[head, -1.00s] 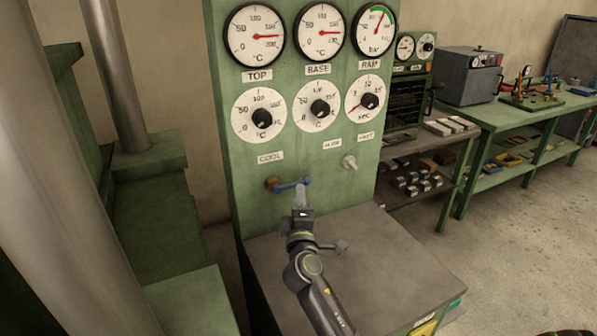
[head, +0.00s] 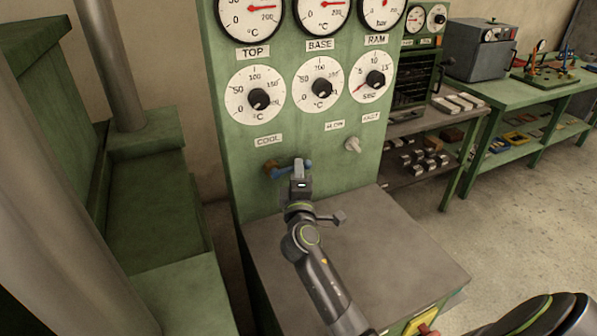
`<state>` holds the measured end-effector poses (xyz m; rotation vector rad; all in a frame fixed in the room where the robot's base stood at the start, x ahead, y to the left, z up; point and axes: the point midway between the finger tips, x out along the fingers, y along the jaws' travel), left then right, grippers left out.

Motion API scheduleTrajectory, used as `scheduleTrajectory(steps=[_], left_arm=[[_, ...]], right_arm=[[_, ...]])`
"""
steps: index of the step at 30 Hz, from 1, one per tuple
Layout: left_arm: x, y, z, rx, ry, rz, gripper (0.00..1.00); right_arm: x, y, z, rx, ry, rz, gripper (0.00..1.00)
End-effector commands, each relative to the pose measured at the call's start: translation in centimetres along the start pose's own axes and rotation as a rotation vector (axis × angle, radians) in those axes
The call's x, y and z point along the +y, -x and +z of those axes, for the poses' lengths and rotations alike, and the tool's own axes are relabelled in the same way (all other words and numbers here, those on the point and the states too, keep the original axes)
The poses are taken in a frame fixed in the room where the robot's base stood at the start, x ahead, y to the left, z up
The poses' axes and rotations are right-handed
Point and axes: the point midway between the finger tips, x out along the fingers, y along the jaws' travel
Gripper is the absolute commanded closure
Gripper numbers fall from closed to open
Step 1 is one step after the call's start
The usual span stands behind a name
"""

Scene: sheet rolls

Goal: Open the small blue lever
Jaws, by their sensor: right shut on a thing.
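The small blue lever (head: 281,170) sits on a brass fitting (head: 270,166) low on the green panel, under the COOL label (head: 268,140). It lies roughly level, pointing right. My right gripper (head: 298,165) is at the lever's outer part, shut on it, and covers some of it. My left gripper is not in view. A dark rounded arm part of mine shows at the bottom right.
The green panel (head: 230,165) carries dials, gauges and a grey knob (head: 352,145) right of the lever. A grey-topped cabinet (head: 400,250) stands below. A green bench (head: 520,95) and shelves are at the right.

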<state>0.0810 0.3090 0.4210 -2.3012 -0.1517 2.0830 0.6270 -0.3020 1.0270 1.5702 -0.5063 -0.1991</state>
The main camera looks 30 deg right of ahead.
Motion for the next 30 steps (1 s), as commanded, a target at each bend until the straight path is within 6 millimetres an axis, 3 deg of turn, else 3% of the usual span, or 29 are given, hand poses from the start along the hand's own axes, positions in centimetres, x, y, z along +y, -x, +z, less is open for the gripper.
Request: scheduleTrajectory(steps=[16,30], left_arm=[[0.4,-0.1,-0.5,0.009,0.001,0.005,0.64],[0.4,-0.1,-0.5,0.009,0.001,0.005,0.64]], right_arm=[[-0.3,0.1,0.0,-0.014,-0.056,-0.024,1.0],[-2.2,0.7,-0.4,-0.088,-0.401,-0.166,1.0]])
